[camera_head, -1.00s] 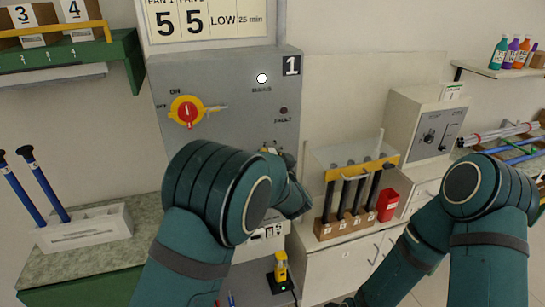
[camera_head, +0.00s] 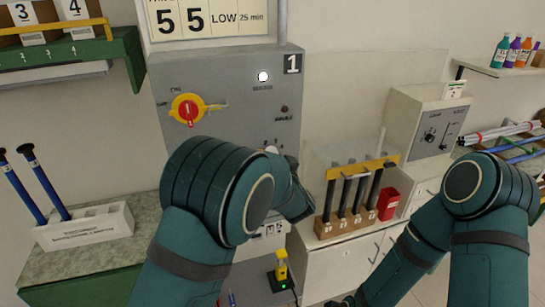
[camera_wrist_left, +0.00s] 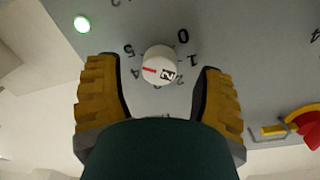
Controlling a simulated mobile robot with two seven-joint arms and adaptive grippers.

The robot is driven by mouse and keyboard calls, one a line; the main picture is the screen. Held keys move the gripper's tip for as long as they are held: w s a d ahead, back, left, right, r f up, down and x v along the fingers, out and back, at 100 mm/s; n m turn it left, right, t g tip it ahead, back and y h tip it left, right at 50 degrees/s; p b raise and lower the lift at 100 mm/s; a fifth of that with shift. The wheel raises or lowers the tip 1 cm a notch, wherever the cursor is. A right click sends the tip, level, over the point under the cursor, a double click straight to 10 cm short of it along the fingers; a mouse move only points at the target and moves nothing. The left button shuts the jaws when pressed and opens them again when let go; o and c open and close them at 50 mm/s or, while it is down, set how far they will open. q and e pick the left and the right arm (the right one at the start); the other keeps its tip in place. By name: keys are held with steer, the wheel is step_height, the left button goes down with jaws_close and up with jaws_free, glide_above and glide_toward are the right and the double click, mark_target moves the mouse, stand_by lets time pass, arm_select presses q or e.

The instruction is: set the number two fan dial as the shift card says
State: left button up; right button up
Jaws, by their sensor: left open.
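The white number two fan dial (camera_wrist_left: 159,66), with a "2" label, is on the grey panel in the left wrist view. Its red mark points left, close to the printed 4; digits ring the dial. My left gripper (camera_wrist_left: 157,72) is open, its yellow-backed fingers on either side of the dial with gaps showing. My right gripper is out of view.
The grey panel (camera_head: 230,62) carries a red rotary switch (camera_head: 187,110) on yellow and a white lamp (camera_head: 263,77). A rack of dark rods (camera_head: 345,222) and a red box (camera_head: 388,204) stand right of the panel.

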arm_select(q)
steer(key=v, duration=1)
steer(key=shift+s, duration=0.2)
steer(key=s+a+f+g+h+b, duration=0.1)
steer(key=s+a+f+g+b, duration=0.15)
steer(key=f, duration=0.65)
steer(key=s+a+f+n+g+h+b, duration=0.15)
steer(key=a+f, duration=0.25)
steer(key=f, duration=0.5)
steer(key=s+a+f+m+g+h+b, duration=0.1)
steer(key=a+f+g+h+b, duration=0.15)
steer(key=f, duration=0.75)
steer(key=s+a+f+n+g+h+b, duration=0.1)
steer(key=s+a+f+g+b, duration=0.1)
steer(key=s+f+g, duration=0.2)
steer(key=s+a+f+n+g+h+b, duration=0.2)
steer(key=s+f, duration=0.8)
steer(key=s, duration=0.5)
steer(key=g+b, duration=0.1)
steer(key=g, duration=0.1)
steer(key=shift+s+f+g+h, duration=0.3)
steer(key=shift+s+f+g, duration=0.05)
steer(key=shift+o, duration=0.3)
steer(key=shift+n, duration=0.25)
